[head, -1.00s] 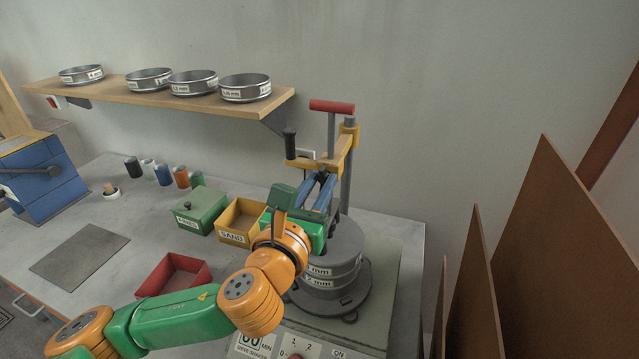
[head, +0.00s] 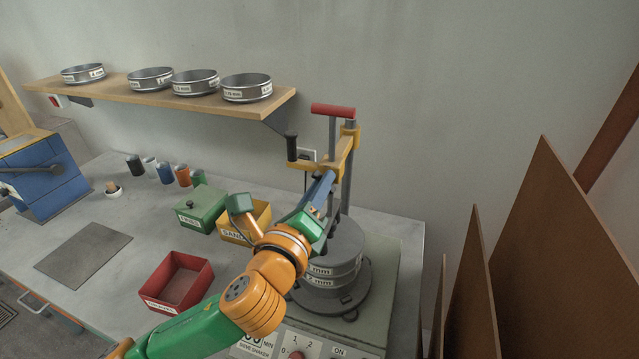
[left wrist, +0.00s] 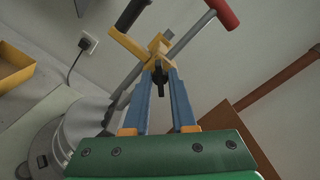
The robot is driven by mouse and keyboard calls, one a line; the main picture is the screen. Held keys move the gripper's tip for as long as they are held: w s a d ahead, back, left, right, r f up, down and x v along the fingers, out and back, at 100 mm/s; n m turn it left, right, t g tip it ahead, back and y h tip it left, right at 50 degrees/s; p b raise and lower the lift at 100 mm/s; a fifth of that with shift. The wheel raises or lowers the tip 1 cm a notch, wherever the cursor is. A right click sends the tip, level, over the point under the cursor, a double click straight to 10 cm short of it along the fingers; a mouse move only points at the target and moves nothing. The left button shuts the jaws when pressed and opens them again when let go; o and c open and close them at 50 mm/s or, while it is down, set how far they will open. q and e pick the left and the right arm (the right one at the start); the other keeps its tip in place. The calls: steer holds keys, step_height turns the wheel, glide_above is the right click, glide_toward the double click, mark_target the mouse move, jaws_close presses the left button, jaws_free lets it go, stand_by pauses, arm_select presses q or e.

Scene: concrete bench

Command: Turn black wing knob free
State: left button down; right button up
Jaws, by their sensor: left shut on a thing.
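The black wing knob (left wrist: 158,78) hangs under the yellow clamp arm (left wrist: 130,46) in the left wrist view. In the head view it is hidden by my fingers. My left gripper (left wrist: 159,70) has its two blue fingers on either side of the knob and is shut on it. In the head view the left gripper (head: 328,178) reaches up to the yellow clamp arm (head: 344,152) above the sieve stack (head: 338,250). A red bar (head: 332,109) tops the clamp, and a black handle (head: 291,147) stands at its left. My right gripper is not in view.
The sieve stack stands on a shaker base (head: 385,270). Left of it are a yellow sand bin (head: 262,215), a green box (head: 203,208) and a red bin (head: 180,278). A shelf (head: 130,96) with several sieves hangs behind. Brown panels (head: 570,270) stand at the right.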

arm_select(q)
steer(key=shift+f+n+p, duration=0.1)
steer(key=shift+n+p, duration=0.6)
steer(key=shift+n, duration=3.5)
steer(key=c, duration=0.7)
jaws_free()
steer(key=shift+c, duration=0.2)
steer(key=b+v, duration=0.2)
steer(key=v, duration=0.5)
